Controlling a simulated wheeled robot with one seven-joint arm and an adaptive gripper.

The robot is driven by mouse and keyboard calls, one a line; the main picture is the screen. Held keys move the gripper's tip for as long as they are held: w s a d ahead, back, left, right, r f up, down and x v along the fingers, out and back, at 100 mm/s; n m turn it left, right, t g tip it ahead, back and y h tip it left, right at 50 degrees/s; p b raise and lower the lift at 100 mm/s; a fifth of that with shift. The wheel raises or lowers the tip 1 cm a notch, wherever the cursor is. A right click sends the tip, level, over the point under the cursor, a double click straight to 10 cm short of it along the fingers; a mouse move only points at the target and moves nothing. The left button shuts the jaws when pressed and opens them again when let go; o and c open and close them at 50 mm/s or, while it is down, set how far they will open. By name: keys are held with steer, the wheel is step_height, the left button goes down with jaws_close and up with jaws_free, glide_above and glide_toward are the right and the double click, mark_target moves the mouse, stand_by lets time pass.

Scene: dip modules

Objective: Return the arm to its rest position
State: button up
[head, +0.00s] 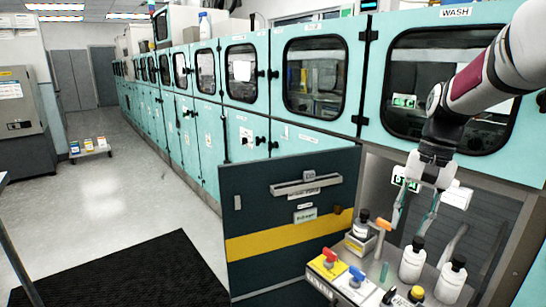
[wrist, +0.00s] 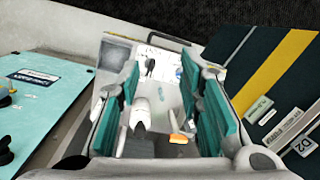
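My gripper (head: 415,212) hangs from my arm at the right of the head view, above a shelf with bottles, in front of an open cabinet bay. Its two fingers are spread apart with nothing visible held between them. In the wrist view, the teal finger pads (wrist: 161,85) stand wide apart. A white bottle (wrist: 140,112) and a small orange item (wrist: 178,139) show in the gap beyond them, apparently below the gripper. The arm reaches in from the upper right of the head view.
White bottles with black caps (head: 412,260) stand below my gripper. An open dark door with a yellow stripe (head: 290,240) stands to the left. The floor (head: 120,190) further left is mostly clear.

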steer(key=s+a+r+n+t+p, duration=0.1)
steer(key=s+a+r, duration=0.15)
steer(key=s, duration=0.25)
steer(key=s+a+r+n+h+p, duration=0.1)
steer(key=s+a+r, duration=0.1)
steer(key=s+r, duration=0.15)
steer(key=s+a+r+n+t+p, duration=0.1)
steer(key=s+a+r, duration=0.15)
steer(key=s, duration=0.35)
steer(key=s+a+n+t+p, duration=0.2)
steer(key=s+n+t+p, duration=0.1)
steer(key=s, duration=1.1)
steer(key=shift+a+r+n+h+p, duration=0.25)
steer(key=shift+n+h+p, duration=0.15)
steer(key=shift+n+p, duration=0.1)
